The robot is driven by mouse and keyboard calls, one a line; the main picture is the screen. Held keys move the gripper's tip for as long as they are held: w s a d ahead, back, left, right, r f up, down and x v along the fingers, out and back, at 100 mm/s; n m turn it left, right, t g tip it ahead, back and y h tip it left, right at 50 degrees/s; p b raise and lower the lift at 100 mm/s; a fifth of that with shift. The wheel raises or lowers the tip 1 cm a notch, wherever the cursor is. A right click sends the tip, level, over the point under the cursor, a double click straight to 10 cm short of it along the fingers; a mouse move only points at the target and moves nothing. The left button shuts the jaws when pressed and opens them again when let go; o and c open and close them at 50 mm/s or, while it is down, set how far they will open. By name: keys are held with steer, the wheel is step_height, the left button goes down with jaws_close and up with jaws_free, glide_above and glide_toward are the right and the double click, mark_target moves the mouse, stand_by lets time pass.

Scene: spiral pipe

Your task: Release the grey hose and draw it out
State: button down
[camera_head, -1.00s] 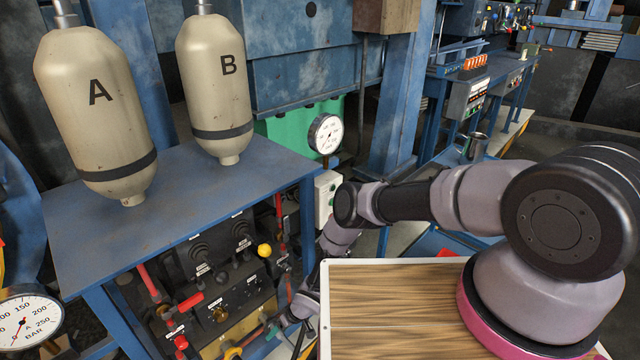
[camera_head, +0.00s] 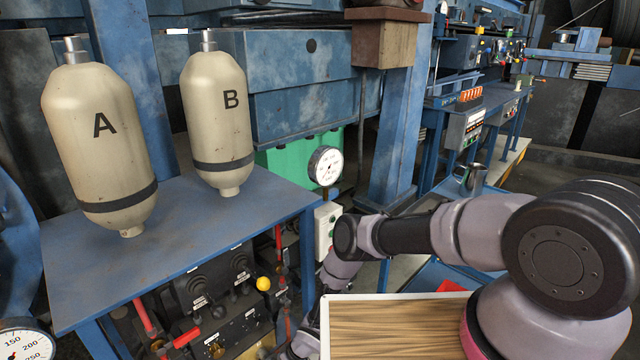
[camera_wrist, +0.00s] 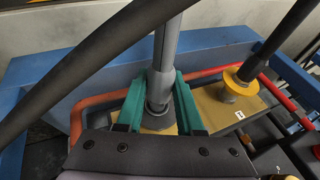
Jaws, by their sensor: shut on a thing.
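In the wrist view, a grey hose (camera_wrist: 171,38) with a grey end fitting (camera_wrist: 160,84) rises from a yellow block (camera_wrist: 205,108). My gripper (camera_wrist: 160,86) has teal fingers, one on each side of the fitting, shut on it. The fitting's lower end is by a dark ring at the block. In the head view my forearm reaches down behind the bench toward the valve panel (camera_head: 225,310). My fingers and the grey hose are not visible there.
A thick black hose (camera_wrist: 85,70) crosses close in the wrist view. Another dark hose (camera_wrist: 272,45) stands in a yellow collar (camera_wrist: 240,85) to the right. Red pipes and a blue frame (camera_wrist: 60,90) surround the block. Tanks A (camera_head: 103,150) and B (camera_head: 220,120) stand on the blue bench.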

steer(key=shift+s+d, duration=1.5)
steer(key=shift+d, duration=0.1)
